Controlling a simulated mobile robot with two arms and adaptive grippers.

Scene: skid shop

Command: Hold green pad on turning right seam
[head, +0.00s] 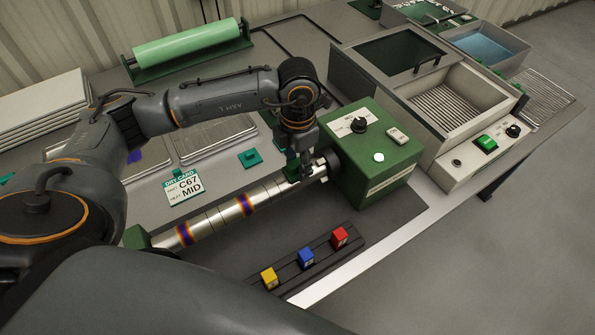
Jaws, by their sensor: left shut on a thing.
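My left gripper (301,172) points down at the right end of the metal tube, close to the green motor box. It is shut on a small dark green pad (291,173), mostly hidden by the fingers. The pad is at the tube's upper side; I cannot tell if it touches. The silvery tube (216,219) lies between a green end block (137,237) and the box's chuck. Two blue, purple and gold seam bands show, one at left (185,235) and one mid-tube (246,204). Any seam under the gripper is hidden. My right gripper is out of view.
The green motor box (374,165) has a black knob and a lit white button. A dark rack (305,258) holds yellow, blue and red blocks in front. A card reading "C67 MID" (185,187) stands behind the tube. A metal basin unit (445,105) is at right.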

